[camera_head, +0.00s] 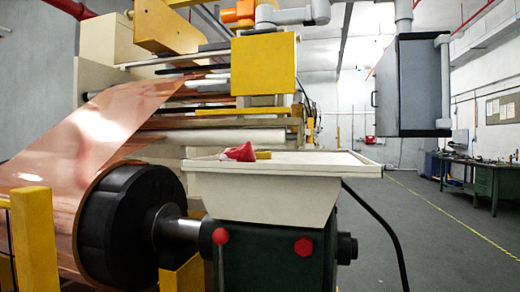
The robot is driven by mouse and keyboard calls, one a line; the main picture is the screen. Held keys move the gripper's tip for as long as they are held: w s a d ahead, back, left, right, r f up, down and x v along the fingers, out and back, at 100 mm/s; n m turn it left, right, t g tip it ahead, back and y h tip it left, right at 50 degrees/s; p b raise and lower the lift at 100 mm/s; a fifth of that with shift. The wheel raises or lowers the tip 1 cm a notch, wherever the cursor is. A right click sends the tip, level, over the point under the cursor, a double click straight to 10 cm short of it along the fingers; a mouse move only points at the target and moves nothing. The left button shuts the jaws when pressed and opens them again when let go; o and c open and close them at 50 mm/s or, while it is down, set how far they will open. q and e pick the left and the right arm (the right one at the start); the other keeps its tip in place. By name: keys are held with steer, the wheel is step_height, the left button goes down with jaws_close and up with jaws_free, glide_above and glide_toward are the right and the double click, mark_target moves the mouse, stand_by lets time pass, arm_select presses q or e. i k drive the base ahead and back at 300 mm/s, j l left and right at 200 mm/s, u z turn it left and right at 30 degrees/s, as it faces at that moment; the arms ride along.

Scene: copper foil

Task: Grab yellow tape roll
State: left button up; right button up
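A small yellow object (263,155), which looks like the tape roll, lies on the white tray (320,170) on top of the dark green machine stand. It is right beside a crumpled red thing (240,152), perhaps a cloth, that sits to its left. At this size I cannot make out the roll's hole or which way it lies. Neither of my grippers shows in this view.
Copper foil (90,140) runs down to a black roller hub (130,225) at the left. A yellow post (34,240) stands at lower left. A grey cabinet (400,85) hangs at upper right. Grey floor (440,225) is open on the right, before a green workbench (480,180).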

mark_target(260, 155)
steer(key=k+j+u, duration=0.1)
steer(key=j+u, duration=0.15)
steer(key=u, duration=0.15)
steer(key=j+u, duration=0.2)
steer(key=u, duration=0.25)
steer(key=j+u, duration=0.4)
steer(key=k+l, duration=0.05)
steer(key=l, duration=0.05)
